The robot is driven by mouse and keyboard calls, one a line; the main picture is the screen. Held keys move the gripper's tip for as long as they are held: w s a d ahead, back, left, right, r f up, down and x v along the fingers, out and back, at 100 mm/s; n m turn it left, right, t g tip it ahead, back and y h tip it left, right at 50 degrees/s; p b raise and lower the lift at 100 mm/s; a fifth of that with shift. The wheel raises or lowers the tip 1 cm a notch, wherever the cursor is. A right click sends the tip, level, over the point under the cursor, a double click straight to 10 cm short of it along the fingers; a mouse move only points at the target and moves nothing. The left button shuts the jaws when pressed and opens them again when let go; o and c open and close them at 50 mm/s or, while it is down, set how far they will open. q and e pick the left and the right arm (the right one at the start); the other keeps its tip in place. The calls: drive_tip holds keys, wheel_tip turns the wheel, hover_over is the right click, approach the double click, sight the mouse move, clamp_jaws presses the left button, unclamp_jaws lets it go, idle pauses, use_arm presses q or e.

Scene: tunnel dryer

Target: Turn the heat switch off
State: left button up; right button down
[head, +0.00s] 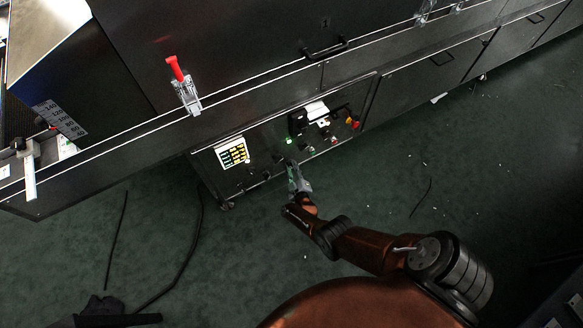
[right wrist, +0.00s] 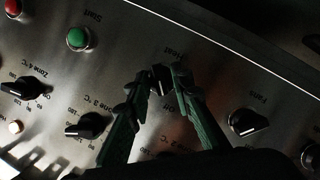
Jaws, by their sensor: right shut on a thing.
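The heat switch (right wrist: 162,78) is a small black rotary knob on the metal control panel (right wrist: 225,75), below a label that reads "Heat" upside down. In the right wrist view my right gripper (right wrist: 160,82) has its two green-grey fingers on either side of this knob, shut on it. The fingers partly cover the knob, and I cannot read which way it is set. In the head view my right gripper (head: 291,166) reaches the lower front panel, and the switch is hidden behind it. My left gripper is not seen.
The wrist view shows a "Fans" knob (right wrist: 248,122), a "Zone 3" knob (right wrist: 86,126), a "Zone 4" knob (right wrist: 22,87), a green Start button (right wrist: 79,39) and a red button (right wrist: 13,7). A red-handled clamp (head: 184,85) stands above. The green floor holds cables (head: 186,258).

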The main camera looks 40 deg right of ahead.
drive_tip(key=shift+w+a, duration=0.1)
idle(0.3)
drive_tip(key=c, duration=2)
unclamp_jaws()
drive_tip(key=v, duration=0.7)
drive_tip(key=shift+s, duration=0.25)
